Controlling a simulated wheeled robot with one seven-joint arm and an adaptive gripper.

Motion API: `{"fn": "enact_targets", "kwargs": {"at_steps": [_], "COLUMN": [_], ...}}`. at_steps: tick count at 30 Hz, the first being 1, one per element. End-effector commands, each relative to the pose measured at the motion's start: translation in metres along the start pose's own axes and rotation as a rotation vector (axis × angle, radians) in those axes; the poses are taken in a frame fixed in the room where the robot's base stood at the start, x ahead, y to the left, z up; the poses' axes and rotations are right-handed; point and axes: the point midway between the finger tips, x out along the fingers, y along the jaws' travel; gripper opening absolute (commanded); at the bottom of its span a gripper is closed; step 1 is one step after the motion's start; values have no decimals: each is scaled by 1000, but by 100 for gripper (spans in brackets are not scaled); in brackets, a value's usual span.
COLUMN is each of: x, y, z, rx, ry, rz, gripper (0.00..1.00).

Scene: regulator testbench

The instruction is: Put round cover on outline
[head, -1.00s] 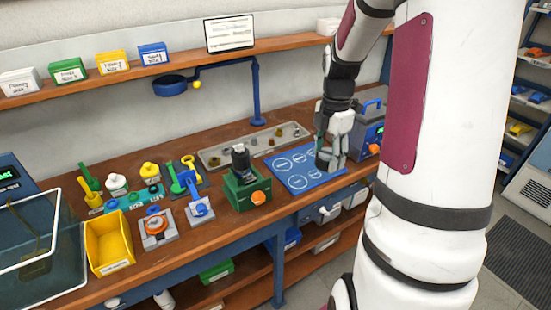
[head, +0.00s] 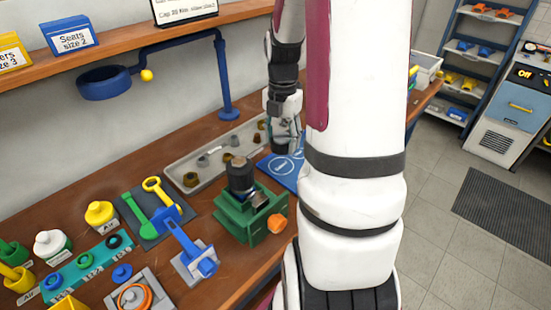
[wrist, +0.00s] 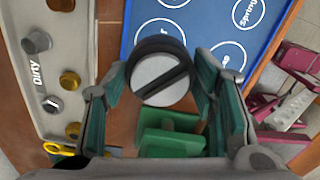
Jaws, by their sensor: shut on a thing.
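My gripper (head: 284,142) is at the near left part of the blue mat (head: 278,167) in the head view, partly hidden by my arm. In the wrist view, a round black cover with a grey, slotted face (wrist: 160,80) sits between the fingers of my gripper (wrist: 160,72), which is shut on it. The blue mat (wrist: 203,20) there shows white circular outlines, one labelled "Spring" (wrist: 243,12). The cover overlaps the mat's near edge in this view. I cannot tell its height above the mat.
A green vise (head: 243,215) holding a dark cylinder (head: 240,178) stands beside the mat; its green also shows in the wrist view (wrist: 168,137). A grey parts tray (head: 205,165), labelled "Dirty" in the wrist view, lies along the back. A blue stand (head: 224,80) rises behind.

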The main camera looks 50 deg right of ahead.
Motion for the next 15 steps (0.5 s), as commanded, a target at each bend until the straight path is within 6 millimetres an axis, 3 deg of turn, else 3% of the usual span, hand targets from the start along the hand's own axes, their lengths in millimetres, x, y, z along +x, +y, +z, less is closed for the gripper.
{"fn": "enact_targets", "kwargs": {"at_steps": [3,10,15], "x": [20,36,60], "y": [0,0,0], "z": [0,0,0], "rx": [0,0,-1], "ry": [1,1,2], "rz": [-1,-1,-1], "gripper": [25,25,25]}}
